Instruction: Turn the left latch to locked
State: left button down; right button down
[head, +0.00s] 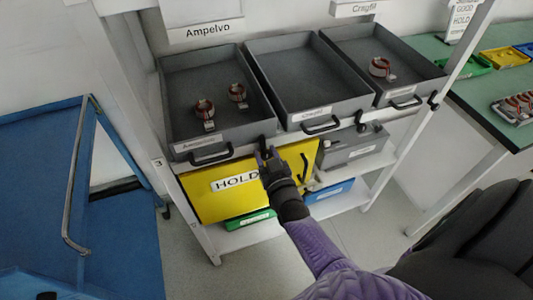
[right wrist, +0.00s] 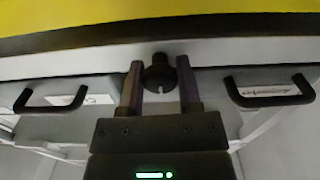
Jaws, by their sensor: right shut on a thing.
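The left latch (head: 263,142) is a small dark knob on the pale shelf rail, between the left and middle grey trays. In the right wrist view the latch (right wrist: 160,72) is a round black knob with a small pale notch at its lower edge. My right gripper (head: 266,158) reaches up to it from below. In the right wrist view its two fingers (right wrist: 160,92) stand on either side of the knob, shut on it. In the head view the gripper partly covers the latch. I cannot read a locked mark. My left gripper is not in view.
The left tray (head: 165,128) holds two copper-wound parts; the middle tray (head: 285,85) is empty; the right tray (head: 345,70) holds one. Tray handles flank the latch. A yellow HOLD bin (head: 205,200) sits below. A blue cart (head: 45,150) stands left, a green table (head: 510,120) right.

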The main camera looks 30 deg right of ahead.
jog(key=shift+m, duration=0.3)
dwell(0.4)
jog(key=shift+c, duration=1.6)
grip_release()
jog(key=p+v, duration=0.2)
jog(key=v, duration=0.8)
jog(key=shift+d+f, duration=0.1)
